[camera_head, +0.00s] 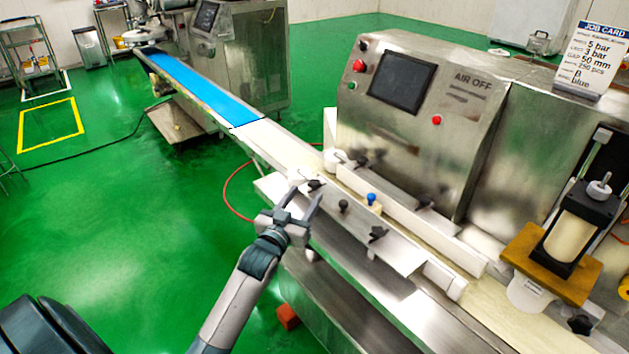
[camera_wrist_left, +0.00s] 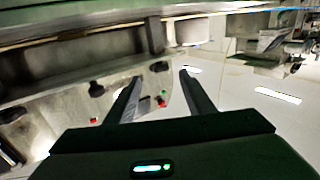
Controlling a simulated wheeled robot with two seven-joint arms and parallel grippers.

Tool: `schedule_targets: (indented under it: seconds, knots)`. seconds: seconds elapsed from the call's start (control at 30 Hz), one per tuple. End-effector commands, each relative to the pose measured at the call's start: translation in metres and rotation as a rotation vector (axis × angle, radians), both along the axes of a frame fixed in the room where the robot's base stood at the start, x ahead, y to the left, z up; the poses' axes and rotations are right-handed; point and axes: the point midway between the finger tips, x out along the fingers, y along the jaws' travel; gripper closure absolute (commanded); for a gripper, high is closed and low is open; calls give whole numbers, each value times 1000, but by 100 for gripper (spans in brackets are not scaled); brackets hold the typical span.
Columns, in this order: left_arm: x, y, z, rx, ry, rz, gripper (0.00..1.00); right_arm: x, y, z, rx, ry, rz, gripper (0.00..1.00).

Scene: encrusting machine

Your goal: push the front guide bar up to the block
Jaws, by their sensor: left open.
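The front guide bar (camera_head: 410,257) is a pale rail along the near side of the conveyor, with black knobs (camera_head: 378,233) beside it. A small cream block (camera_head: 371,208) with a blue knob stands between the front bar and the white rear guide bar (camera_head: 415,212). A gap between front bar and block is hard to judge. My left gripper (camera_head: 305,193) is open at the near side of the front bar's left end; contact cannot be told. Its two spread fingers also show in the left wrist view (camera_wrist_left: 159,88), with nothing seen between them. My right gripper is out of view.
The steel machine with its dark screen (camera_head: 402,80) stands behind the bars. A black-framed unit on a brown plate (camera_head: 543,270) is at the right. A blue belt (camera_head: 200,88) runs to the back left.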

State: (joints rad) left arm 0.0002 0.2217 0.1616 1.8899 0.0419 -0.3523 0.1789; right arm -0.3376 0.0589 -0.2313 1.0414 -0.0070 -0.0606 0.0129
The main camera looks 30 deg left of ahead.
Motion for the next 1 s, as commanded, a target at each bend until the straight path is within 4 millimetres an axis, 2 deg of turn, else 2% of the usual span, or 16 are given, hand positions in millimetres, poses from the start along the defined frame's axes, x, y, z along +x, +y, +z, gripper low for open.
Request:
schedule_targets:
  seconds: [0.2, 0.4, 0.6, 0.9, 0.97, 1.0]
  knots:
    - [40, 6, 2, 0, 0, 0, 52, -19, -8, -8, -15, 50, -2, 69]
    - [64, 10, 1, 0, 0, 0, 52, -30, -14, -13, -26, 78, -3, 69]
    - [74, 11, 0, 0, 0, 0, 52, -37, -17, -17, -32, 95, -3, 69]
    - [75, 11, 0, 0, 0, 0, 52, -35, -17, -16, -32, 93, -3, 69]
    - [75, 11, 0, 0, 0, 0, 64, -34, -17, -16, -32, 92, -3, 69]
    - [75, 11, 0, 0, 0, 0, 73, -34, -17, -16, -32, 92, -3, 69]
